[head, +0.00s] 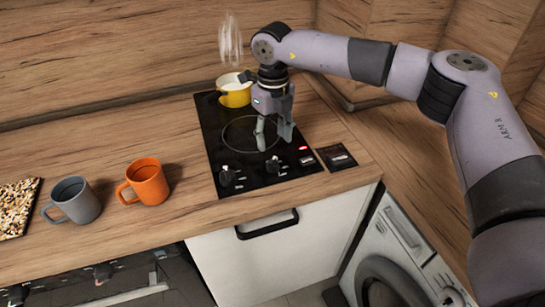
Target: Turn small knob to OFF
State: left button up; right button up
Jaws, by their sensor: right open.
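A black cooktop (246,180) is set in the wooden counter, with two dark knobs along its front edge. The left knob (226,175) stands clear of my gripper. The right knob (273,164) is just in front of and below the fingertips of my right gripper (273,139). I cannot tell which knob is the small one, nor read their settings. The right gripper is open, points down over the cooktop, and appears apart from both knobs. A red light (303,148) glows at the cooktop's right front. My left gripper is not in view.
A yellow pot (234,98) sits on the rear of the cooktop, with steam (230,40) above it. An orange mug (148,182) and a grey mug (76,203) stand to the left. A small dark panel (336,157) lies right of the cooktop.

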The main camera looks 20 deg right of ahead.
aim_at(273, 159)
notch_tip(273, 159, down, 5)
jog(key=shift+s+f+p, duration=0.15)
jog(key=shift+f+p, duration=0.05)
jog(key=shift+p, duration=0.3)
notch_tip(273, 159, down, 2)
jog(key=shift+f, duration=0.65)
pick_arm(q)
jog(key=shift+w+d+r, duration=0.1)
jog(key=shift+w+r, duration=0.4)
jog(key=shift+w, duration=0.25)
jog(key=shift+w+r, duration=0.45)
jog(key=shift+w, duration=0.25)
pick_arm(e)
grip_shut()
